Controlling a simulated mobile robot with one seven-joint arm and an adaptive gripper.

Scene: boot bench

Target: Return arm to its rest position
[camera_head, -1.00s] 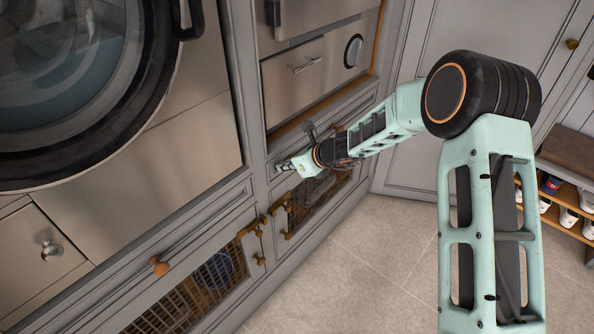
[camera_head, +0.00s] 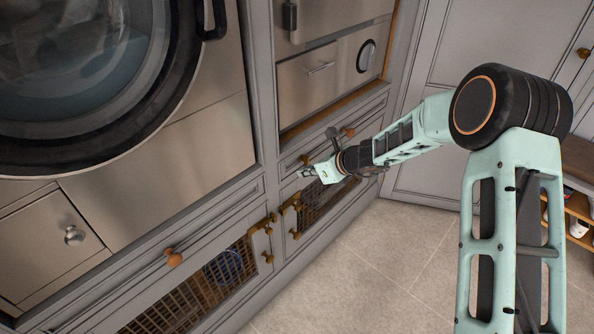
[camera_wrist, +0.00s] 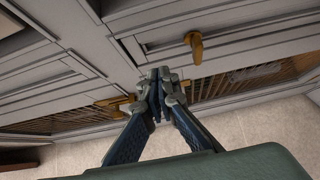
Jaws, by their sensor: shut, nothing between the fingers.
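My gripper (camera_head: 306,173) is at the end of my outstretched arm, in front of the grey cabinet under the appliances. In the wrist view my gripper (camera_wrist: 158,92) has its fingertips together with nothing between them. It points at the grey cabinet front (camera_wrist: 70,50), near brass knobs and handles. Whether the fingertips touch the cabinet I cannot tell. My arm reaches in from the right of the head view, bent at a large black joint.
A round-door washer (camera_head: 100,80) stands at left. A steel drawer (camera_head: 325,75) is at upper centre. Mesh-fronted cabinet doors (camera_head: 205,285) with brass knobs sit low. A shoe rack (camera_head: 580,210) is at right. The tiled floor (camera_head: 350,280) is clear.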

